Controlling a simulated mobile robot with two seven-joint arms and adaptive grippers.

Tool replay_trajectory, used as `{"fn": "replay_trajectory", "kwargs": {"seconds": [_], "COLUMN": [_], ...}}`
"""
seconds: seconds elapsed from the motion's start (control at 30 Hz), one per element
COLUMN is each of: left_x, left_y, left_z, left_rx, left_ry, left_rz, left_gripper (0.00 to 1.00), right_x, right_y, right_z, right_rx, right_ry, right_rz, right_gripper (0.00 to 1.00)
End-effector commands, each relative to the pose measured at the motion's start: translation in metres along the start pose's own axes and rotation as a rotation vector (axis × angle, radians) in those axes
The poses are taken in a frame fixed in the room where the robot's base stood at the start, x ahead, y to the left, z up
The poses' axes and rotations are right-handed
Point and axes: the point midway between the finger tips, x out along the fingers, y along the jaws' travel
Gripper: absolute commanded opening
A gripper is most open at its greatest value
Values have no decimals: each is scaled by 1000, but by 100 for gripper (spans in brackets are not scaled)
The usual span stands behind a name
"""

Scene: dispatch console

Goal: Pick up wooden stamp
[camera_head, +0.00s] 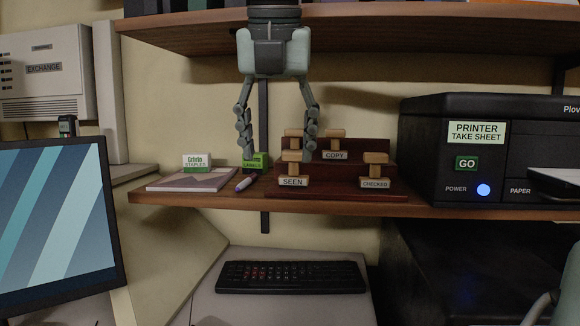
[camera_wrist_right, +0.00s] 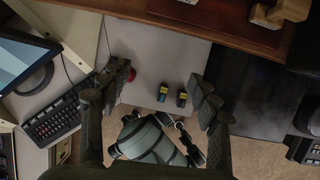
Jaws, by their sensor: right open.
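Several wooden stamps stand on a dark red-brown stepped rack (camera_head: 340,180) on the shelf in the head view. The SEEN stamp (camera_head: 292,170) is front left, the CHECKED stamp (camera_head: 375,172) front right, the COPY stamp (camera_head: 335,146) behind. Another stamp (camera_head: 293,133) stands behind SEEN, its label hidden. My right gripper (camera_head: 278,155) points down, open, its right finger overlapping the rack's left part in the picture. In the wrist view the right gripper (camera_wrist_right: 163,82) has nothing between its fingertips, and a wooden stamp (camera_wrist_right: 290,10) is top right.
An upper shelf (camera_head: 360,30) is behind the gripper's top. A stapler box (camera_head: 196,162), papers (camera_head: 190,182), a green LABELS box (camera_head: 256,161) and a purple pen (camera_head: 245,183) lie left of the rack. A black printer (camera_head: 430,150) stands right. A keyboard (camera_head: 290,277) is below.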

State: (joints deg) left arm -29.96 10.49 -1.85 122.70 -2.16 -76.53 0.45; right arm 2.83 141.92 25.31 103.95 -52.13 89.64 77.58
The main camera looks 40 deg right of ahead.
Motion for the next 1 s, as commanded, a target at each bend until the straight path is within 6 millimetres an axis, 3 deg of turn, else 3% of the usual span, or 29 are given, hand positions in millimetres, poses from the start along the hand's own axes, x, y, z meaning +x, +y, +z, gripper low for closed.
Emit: {"fn": "replay_trajectory", "kwargs": {"seconds": [0.17, 0.23, 0.3, 0.6, 0.93, 1.0], "left_x": [-2, -2, 12, 41, 56, 59], "left_y": [0, 0, 3, 10, 14, 15], "left_z": [0, 0, 8, 14, 20, 20], "left_rx": [0, 1, 4, -1, -4, -4], "left_ry": [0, 2, -20, -27, -31, -30], "left_rz": [0, 1, 7, 28, 38, 39], "left_gripper": [27, 27, 27, 27, 27, 27], "right_x": [-9, -6, -2, 20, 31, 44], "right_y": [-7, -8, -8, -10, -11, -11], "right_z": [6, 15, 28, 86, 113, 113], "right_rx": [14, 17, 16, 16, 15, 13], "right_ry": [-36, -37, -35, -33, -35, -32], "right_rz": [-50, -52, -52, -50, -50, -50], "right_gripper": [62, 62, 62, 62, 62, 62]}}
